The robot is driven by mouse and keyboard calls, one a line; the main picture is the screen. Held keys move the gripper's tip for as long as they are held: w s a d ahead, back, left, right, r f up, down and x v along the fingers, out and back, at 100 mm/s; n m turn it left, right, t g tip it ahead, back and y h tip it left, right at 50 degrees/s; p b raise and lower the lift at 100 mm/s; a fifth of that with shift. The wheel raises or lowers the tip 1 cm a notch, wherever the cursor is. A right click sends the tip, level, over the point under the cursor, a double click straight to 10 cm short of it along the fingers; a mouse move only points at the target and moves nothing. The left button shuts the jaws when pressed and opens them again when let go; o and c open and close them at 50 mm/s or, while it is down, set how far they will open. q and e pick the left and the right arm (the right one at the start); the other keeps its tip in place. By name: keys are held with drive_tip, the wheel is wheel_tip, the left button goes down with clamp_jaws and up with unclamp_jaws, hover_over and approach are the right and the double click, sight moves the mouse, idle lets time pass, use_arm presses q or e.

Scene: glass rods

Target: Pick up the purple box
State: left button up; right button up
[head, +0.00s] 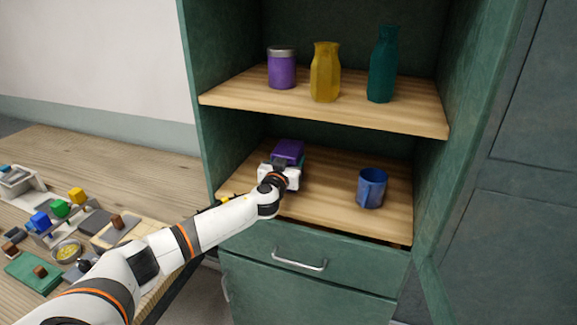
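The purple box (289,149) is on the lower shelf of the green cabinet, toward its left side. My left arm reaches in from the left, and my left gripper (281,164) is right at the near side of the box. The gripper's body hides the lower front of the box and most of the fingers, so I cannot tell whether they are closed on it. A small teal patch shows at the box's right edge. My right gripper is not in view.
A blue mug (372,187) stands on the lower shelf (335,190) to the right. The upper shelf (340,112) holds a purple jar (282,69), a yellow vase (325,73) and a teal bottle (383,66). A cluttered wooden table (110,160) is at left.

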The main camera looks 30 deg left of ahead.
use_arm(q)
drive_tip(key=shift+c, duration=0.7)
